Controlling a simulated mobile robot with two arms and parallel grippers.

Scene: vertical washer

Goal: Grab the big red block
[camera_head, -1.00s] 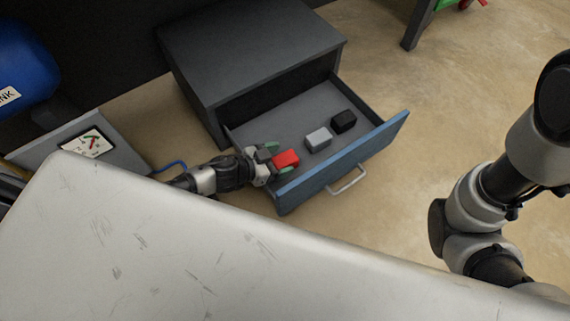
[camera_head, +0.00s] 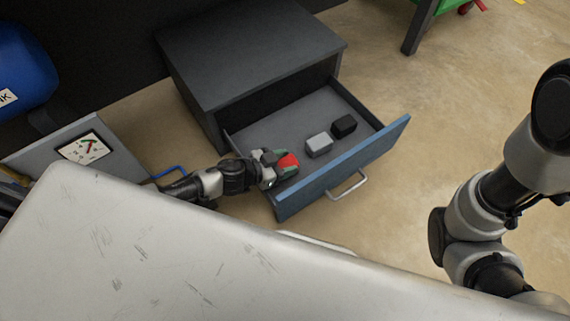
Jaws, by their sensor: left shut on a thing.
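The red block (camera_head: 289,161) is in the left part of the open drawer (camera_head: 335,170). My left gripper (camera_head: 283,163) reaches in from the left and is shut on the red block, with a finger on each side of it. The gripper covers part of the block. I cannot tell whether the block still touches the drawer floor. My right arm shows at the right edge, but its gripper is out of view.
A grey block (camera_head: 319,145) and a black block (camera_head: 343,126) lie in the drawer to the right. The drawer belongs to a dark cabinet (camera_head: 250,55). A scratched white surface (camera_head: 180,250) fills the foreground. A gauge panel (camera_head: 84,147) stands left.

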